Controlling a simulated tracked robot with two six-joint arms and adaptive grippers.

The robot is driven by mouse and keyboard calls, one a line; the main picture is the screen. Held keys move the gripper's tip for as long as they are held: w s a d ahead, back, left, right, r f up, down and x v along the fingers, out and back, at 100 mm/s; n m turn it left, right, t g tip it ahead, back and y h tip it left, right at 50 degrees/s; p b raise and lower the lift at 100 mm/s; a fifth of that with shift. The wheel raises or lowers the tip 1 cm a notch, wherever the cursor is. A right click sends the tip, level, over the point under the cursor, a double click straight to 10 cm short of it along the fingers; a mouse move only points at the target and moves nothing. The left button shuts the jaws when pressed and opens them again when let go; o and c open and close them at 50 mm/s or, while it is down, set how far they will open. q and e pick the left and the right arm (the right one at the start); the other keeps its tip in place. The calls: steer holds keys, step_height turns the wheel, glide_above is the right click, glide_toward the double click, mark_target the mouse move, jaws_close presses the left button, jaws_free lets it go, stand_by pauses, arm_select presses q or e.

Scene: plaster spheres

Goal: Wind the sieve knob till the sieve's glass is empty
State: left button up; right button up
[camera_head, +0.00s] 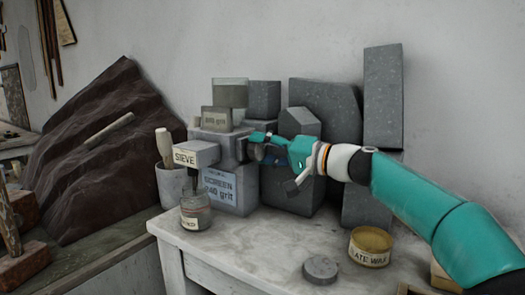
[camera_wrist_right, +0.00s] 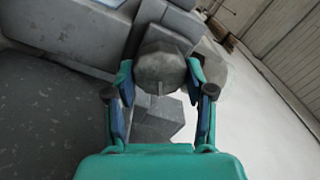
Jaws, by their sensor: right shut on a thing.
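The grey sieve (camera_head: 208,150) stands on the table, with a "SIEVE" sign on its spout and a "SCREEN" label below. Its glass (camera_head: 230,92) is on top; a murky grey-green tone shows in it, but I cannot tell how much is left. A labelled jar (camera_head: 195,212) stands under the spout. My right gripper (camera_head: 258,148) reaches the sieve's right side. In the right wrist view its fingers (camera_wrist_right: 160,90) are shut on the round grey sieve knob (camera_wrist_right: 162,62). The fingers mostly hide the knob in the head view. My left gripper is not in view.
Grey stone blocks (camera_head: 335,105) stand close behind and right of the sieve. A mug with a wooden-handled tool (camera_head: 172,185) is to its left. A wax tin (camera_head: 370,247) and a grey disc (camera_head: 321,270) lie at the front right. The table's front middle is clear.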

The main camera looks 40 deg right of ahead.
steer(key=m, duration=0.4)
steer(key=shift+d+f+p, duration=0.1)
steer(key=shift+f+p, duration=0.05)
steer(key=shift+p, duration=0.15)
steer(key=m, duration=0.2)
steer(key=shift+m+p, duration=0.3)
steer(key=m, duration=0.1)
steer(key=m+p, duration=0.1)
steer(key=m, duration=0.2)
steer(key=shift+f+m, duration=0.25)
steer(key=shift+m, duration=0.05)
steer(key=shift+f+m+p, duration=0.15)
steer(key=shift+m+p, duration=0.3)
steer(key=shift+m, duration=0.25)
steer(key=o, duration=1.1)
